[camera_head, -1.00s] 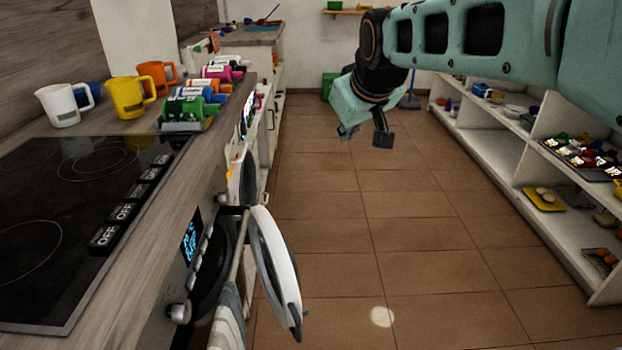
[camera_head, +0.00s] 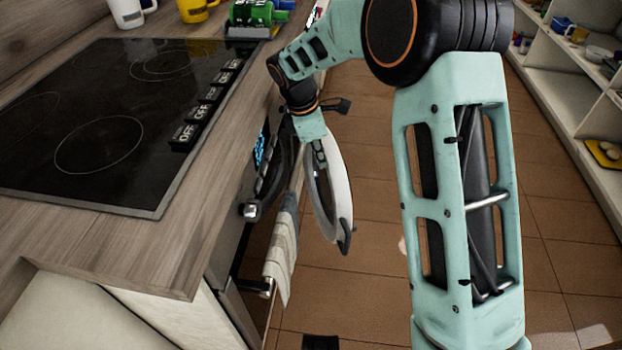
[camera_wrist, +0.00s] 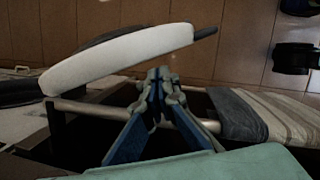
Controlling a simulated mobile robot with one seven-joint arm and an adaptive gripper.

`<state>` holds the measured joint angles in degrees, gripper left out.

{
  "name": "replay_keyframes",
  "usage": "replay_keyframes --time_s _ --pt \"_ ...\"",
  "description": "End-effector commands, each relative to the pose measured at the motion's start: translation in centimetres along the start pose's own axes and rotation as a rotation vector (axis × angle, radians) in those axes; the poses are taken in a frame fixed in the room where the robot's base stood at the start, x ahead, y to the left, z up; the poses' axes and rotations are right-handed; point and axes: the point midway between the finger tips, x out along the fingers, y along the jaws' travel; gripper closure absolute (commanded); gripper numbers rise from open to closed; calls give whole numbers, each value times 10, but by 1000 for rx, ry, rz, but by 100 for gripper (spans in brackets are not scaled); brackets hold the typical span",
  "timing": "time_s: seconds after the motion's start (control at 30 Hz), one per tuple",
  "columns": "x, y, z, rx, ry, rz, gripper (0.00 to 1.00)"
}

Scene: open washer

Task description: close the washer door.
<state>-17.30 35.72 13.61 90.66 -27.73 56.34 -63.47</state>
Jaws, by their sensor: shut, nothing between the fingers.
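The washer door (camera_head: 340,185), a white ring with a dark inner side, stands open, sticking out from the appliance front into the aisle. In the wrist view the door (camera_wrist: 115,58) is a pale curved slab left of and beyond the fingertips. My gripper (camera_head: 320,160) is at the door's upper part in the head view, overlapping it. In the wrist view my gripper (camera_wrist: 160,76) has its fingertips together and empty, close to the door's lower right side. I cannot tell whether they touch it. My arm hides part of the washer front.
A striped towel (camera_head: 284,250) hangs on a rail just in front of the door. A knob (camera_head: 250,210) juts out from the counter front. The cooktop (camera_head: 110,120) lies on the counter at left. Shelves (camera_head: 575,100) stand at right, with tiled floor (camera_head: 375,230) between.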

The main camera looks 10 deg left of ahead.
Motion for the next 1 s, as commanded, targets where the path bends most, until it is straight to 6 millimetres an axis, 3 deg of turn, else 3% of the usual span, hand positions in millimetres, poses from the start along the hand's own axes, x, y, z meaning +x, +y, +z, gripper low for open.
replay_keyframes --time_s 0.27,0.7,1.0 --pt "30 -8 -10 -102 10 -50 100" --pt "104 -12 -10 -98 10 -49 100" --pt "119 -12 -10 -98 9 -46 100"
